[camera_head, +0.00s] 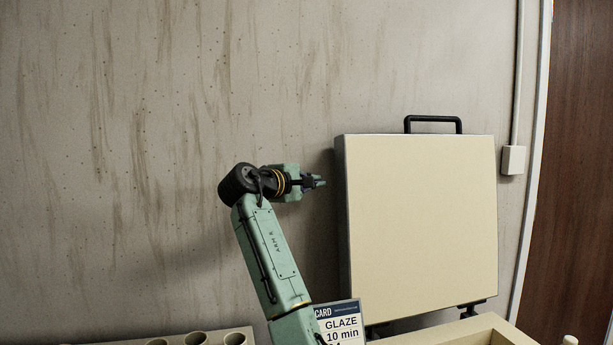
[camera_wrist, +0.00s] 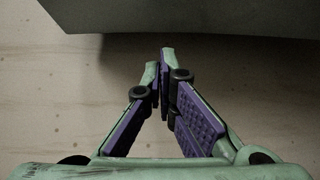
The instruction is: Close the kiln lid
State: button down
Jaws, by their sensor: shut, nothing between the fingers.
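The kiln lid (camera_head: 420,225) is a cream square panel with a grey side edge, standing upright and open at the right in the head view. A black handle (camera_head: 433,120) sits on its top edge. The kiln body's cream rim (camera_head: 475,332) shows below it at the bottom edge. My gripper (camera_head: 318,182) is shut and empty, left of the lid's upper left edge and apart from it. In the wrist view the fingertips (camera_wrist: 160,62) meet, and a dark grey surface, likely the lid, fills the top. The kiln's inside is mostly hidden.
A card reading GLAZE 10 min (camera_head: 341,324) stands at the lower middle, in front of the lid's lower left corner. A cream holder with round openings (camera_head: 195,339) is at bottom left. The stained wall (camera_head: 130,150) is behind. A switch box (camera_head: 513,160) is right of the lid.

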jog(key=p+x, duration=0.2)
jog(key=x, duration=0.3)
jog(key=shift+w+d, duration=0.15)
